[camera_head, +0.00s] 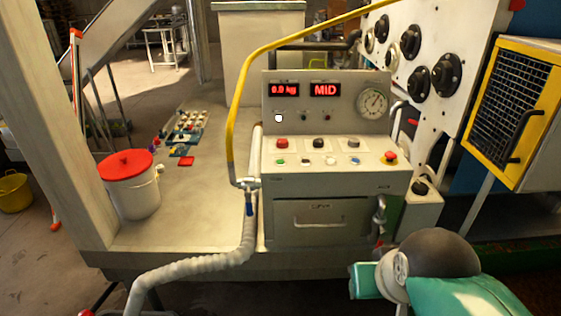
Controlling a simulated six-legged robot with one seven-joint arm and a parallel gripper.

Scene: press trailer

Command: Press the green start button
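The green start button (281,162) is a small green disc at the left end of the lower row on the control box's sloped panel. The control box (297,182) is beige, with red displays reading "0.0 kg" and "MID" and a round gauge (372,103) on its upright back. A larger red button (282,143) sits just above the green one. Part of my arm (440,275), teal with a dark rounded joint, shows at the lower right, in front of the trailer deck. My gripper's fingers are not visible.
A yellow pipe (232,120) and pale corrugated hose (205,262) run along the box's left side. A white bucket with a red lid (127,166) stands on the deck to the left. A yellow-framed cabinet (515,110) stands at right. A red knob on yellow (390,157) is at the panel's right.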

